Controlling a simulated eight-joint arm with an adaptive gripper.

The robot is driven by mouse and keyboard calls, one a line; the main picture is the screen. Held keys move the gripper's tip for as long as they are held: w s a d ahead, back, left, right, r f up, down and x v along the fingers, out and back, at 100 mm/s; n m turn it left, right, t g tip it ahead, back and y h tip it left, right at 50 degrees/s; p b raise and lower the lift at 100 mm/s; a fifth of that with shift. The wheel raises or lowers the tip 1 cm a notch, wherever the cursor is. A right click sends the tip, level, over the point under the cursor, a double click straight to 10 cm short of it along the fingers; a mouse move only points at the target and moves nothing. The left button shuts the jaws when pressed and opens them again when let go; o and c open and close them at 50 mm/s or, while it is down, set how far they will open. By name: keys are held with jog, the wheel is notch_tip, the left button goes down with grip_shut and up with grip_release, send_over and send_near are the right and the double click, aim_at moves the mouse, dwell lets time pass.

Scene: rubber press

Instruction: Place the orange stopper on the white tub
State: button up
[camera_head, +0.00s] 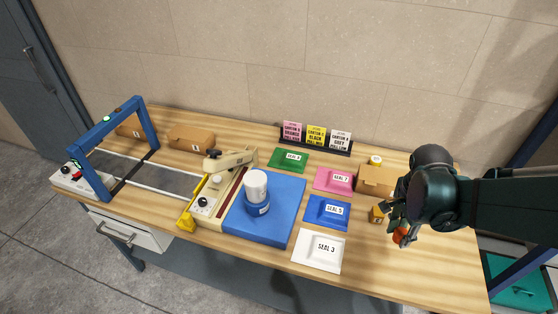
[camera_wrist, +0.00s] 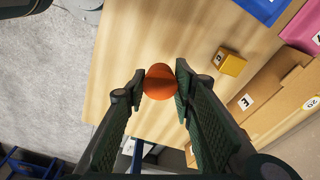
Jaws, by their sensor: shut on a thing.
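The orange stopper (camera_wrist: 158,82) is between the two fingertips of my gripper (camera_wrist: 153,88), which is shut on it. In the head view the orange stopper (camera_head: 400,236) shows just below my gripper (camera_head: 398,226), over the right part of the table; I cannot tell its exact height. A white cylinder (camera_head: 256,181), seemingly the white tub, stands upright on a blue labelled round piece (camera_head: 257,208) on the blue pad (camera_head: 276,232). It is well left of my gripper and out of the wrist view.
A small yellow block (camera_head: 376,214) and a cardboard box (camera_head: 373,181) with a small white-and-yellow item (camera_head: 376,160) on it are near my gripper. Flat seal packets, including a white one (camera_head: 318,251), lie between. A sealer with a beige arm (camera_head: 230,158) stands left.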

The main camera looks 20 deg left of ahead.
jog(key=w+a+r+n+p, duration=0.1)
jog(key=w+a+r+n, duration=0.15)
jog(key=a, duration=0.35)
jog(key=w+a+r+n+p, duration=0.1)
jog(key=w+a+r+n, duration=0.15)
jog(key=a, duration=0.25)
notch_tip(320, 180, up, 15)
jog(key=n+y+p, duration=0.1)
jog(key=n+p, duration=0.2)
jog(key=n, duration=0.8)
send_over(255, 177)
jog(key=shift+s+r+t+y, duration=0.2)
jog(key=shift+t+y, duration=0.1)
jog(key=shift+t, duration=0.1)
jog(key=shift+f, duration=3)
jog(key=shift+f+p, duration=0.3)
jog(key=shift+f, duration=1.75)
jog(key=shift+f, duration=0.2)
